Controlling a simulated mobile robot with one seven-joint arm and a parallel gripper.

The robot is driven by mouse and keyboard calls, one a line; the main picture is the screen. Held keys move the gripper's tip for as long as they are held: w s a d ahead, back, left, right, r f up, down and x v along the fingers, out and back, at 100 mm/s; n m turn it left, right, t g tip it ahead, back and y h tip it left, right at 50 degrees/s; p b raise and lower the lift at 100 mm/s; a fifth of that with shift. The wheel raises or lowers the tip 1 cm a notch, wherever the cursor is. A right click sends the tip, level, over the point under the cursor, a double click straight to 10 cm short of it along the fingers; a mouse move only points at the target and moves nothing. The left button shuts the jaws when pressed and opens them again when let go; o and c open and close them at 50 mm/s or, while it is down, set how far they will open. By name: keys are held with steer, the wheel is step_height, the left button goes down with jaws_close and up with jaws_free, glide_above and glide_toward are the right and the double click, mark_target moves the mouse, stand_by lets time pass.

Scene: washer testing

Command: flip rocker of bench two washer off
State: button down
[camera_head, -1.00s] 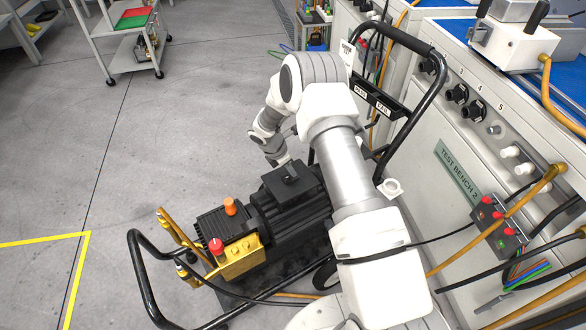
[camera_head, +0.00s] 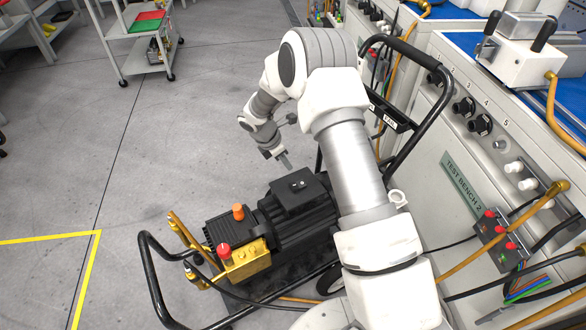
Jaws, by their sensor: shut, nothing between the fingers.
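The pressure washer, with a black motor (camera_head: 290,222) and a yellow pump block (camera_head: 248,262), sits on a black-framed cart beside the bench marked TEST BENCH 2. A black box (camera_head: 300,192) on top of the motor carries a small dark switch-like part (camera_head: 298,184), probably the rocker; its position is too small to read. My gripper (camera_head: 286,165) points down, shut and empty, just above and behind this box in the picture. I cannot tell whether its tip touches the box. My arm hides part of the cart and the motor's right end.
The cart's black handle (camera_head: 441,62) rises right of my arm. The bench front with its panel marked TEST BENCH 2 (camera_head: 462,182) and a control box with red buttons (camera_head: 496,237) stand at right. Hoses and cables hang there.

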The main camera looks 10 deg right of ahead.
steer(key=p+v, duration=0.1)
steer(key=v, duration=0.6)
stand_by(0.3)
steer(key=s+d+r+m, duration=0.2)
steer(key=s+r+m, duration=0.15)
steer(key=r, duration=0.35)
steer(key=s+d+r+m+t+y, duration=0.1)
steer(key=s+d+r+m, duration=0.2)
steer(key=r, duration=0.5)
steer(key=s+d+r+m, duration=0.1)
steer(key=s+r+m, duration=0.2)
steer(key=s+r, duration=0.3)
steer(key=s+r+m+t+y, duration=0.1)
steer(key=s+r+m, duration=0.25)
steer(key=s, duration=0.35)
steer(key=s+d+r+m+t+y, duration=0.1)
steer(key=s+r+m, duration=0.1)
steer(key=s+m, duration=0.35)
steer(key=s+r+m+t+y, duration=0.1)
steer(key=s+r+m, duration=0.2)
steer(key=s, duration=0.4)
step_height(320, 180, up, 18)
steer(key=p, duration=1.8)
steer(key=shift+s, duration=0.45)
steer(key=shift+d+f+m, duration=0.1)
steer(key=shift+m, duration=0.15)
